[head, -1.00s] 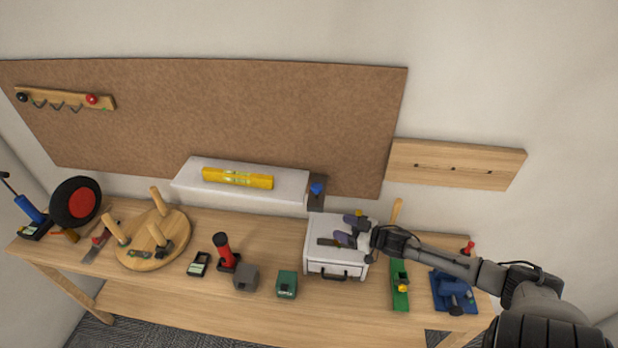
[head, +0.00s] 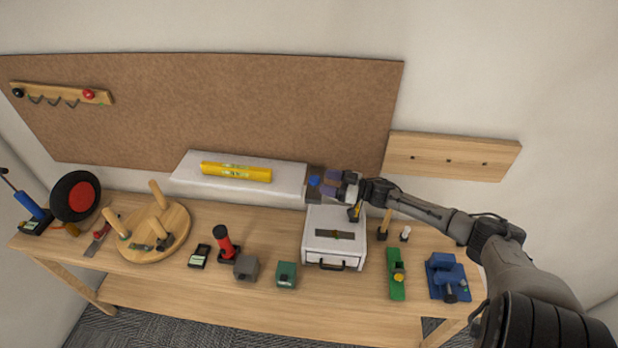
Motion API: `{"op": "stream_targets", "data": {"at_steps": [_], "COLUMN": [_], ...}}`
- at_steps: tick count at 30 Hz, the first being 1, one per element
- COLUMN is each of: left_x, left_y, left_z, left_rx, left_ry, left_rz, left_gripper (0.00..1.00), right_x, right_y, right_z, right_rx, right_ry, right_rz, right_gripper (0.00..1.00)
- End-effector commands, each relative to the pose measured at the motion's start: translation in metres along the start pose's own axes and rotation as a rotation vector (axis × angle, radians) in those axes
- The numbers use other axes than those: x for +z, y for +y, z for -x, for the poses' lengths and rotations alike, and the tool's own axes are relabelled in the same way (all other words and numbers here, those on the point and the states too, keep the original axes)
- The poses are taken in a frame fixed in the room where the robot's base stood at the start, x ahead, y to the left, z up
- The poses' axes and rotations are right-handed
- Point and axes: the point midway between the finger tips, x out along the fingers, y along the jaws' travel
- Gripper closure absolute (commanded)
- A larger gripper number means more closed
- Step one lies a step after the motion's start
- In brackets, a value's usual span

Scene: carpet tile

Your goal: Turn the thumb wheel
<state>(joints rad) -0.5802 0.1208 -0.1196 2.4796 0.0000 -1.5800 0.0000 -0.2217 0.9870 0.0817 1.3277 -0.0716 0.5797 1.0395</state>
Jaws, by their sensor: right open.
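A small blue knob (head: 314,181), which looks like the thumb wheel, sits on a dark upright block (head: 313,197) at the right end of the white ledge. My right gripper (head: 324,183) comes in from the right, with its two purple-grey fingers open and pointing left. The fingertips are at the knob, one above and one below its level. I cannot tell whether they touch it. The fingers hide part of the block. My left gripper is not in view.
Below the gripper stands a white case (head: 335,246) with a dark bar on top. The white ledge (head: 184,183) carries a yellow level (head: 236,172). A green tool (head: 397,274) and a blue vise (head: 447,278) stand to the right. The bench front is partly clear.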

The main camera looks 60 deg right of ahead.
Motion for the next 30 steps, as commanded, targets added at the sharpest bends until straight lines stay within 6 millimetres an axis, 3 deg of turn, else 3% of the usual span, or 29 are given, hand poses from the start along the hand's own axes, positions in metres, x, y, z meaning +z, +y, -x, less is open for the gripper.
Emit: {"op": "stream_targets", "data": {"at_steps": [6,15,30], "left_x": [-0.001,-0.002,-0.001], "left_y": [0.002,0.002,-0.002], "left_z": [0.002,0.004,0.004], "left_rx": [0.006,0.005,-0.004], "left_ry": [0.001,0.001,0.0], "left_rz": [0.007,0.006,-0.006], "left_gripper": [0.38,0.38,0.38], "right_x": [-0.002,-0.001,0.0], "right_y": [0.001,0.0,0.0], "right_z": [-0.031,-0.059,-0.069], "right_rx": [0.002,0.001,0.0], "right_ry": [0.003,0.001,-0.001], "right_rz": [0.001,0.001,0.001], "right_gripper": [0.38,0.38,0.38]}}
